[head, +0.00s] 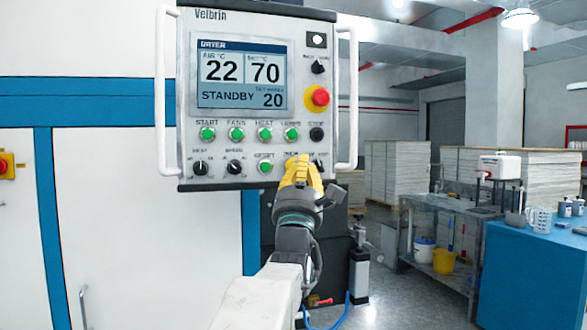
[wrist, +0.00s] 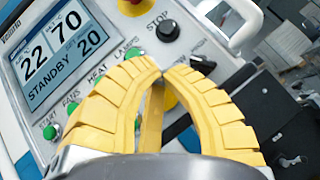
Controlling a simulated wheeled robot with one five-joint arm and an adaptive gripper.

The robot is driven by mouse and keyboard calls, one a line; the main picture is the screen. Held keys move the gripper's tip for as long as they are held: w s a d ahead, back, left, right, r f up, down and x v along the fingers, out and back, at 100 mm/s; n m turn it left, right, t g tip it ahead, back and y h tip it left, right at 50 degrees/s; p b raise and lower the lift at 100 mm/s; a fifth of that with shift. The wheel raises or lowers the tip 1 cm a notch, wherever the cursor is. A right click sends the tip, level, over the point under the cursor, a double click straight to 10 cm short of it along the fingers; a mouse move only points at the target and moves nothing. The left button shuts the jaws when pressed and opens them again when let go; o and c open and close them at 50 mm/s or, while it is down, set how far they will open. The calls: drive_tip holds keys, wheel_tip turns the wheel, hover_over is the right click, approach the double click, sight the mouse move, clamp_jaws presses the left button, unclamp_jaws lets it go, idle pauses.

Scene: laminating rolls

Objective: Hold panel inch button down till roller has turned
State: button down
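The control panel (head: 300,80) is a grey box with a screen reading STANDBY, several green buttons and some knobs. My gripper (head: 300,159) has yellow ribbed fingers and is in front of the panel's lower row, right of the green reset button (head: 265,167). In the wrist view, my gripper (wrist: 162,71) has its fingertips together, with nothing seen between the tips. The inch button's place is mostly hidden behind the fingers. A yellow patch shows between them, but I cannot tell if it is the button. Contact with the panel cannot be told. No roller is identifiable.
A red emergency stop (head: 319,97) and a black stop button (head: 316,134) sit above my gripper. A dark knob (wrist: 202,63) is just right of the fingertips. Pale handles (head: 347,100) flank the panel. A blue bench (head: 530,270) stands at right, with floor between.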

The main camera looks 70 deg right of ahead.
drive_tip(key=c, duration=1.9)
unclamp_jaws()
clamp_jaws()
drive_tip(key=shift+w+d+f+b, duration=0.1)
drive_tip(key=shift+b, duration=0.5)
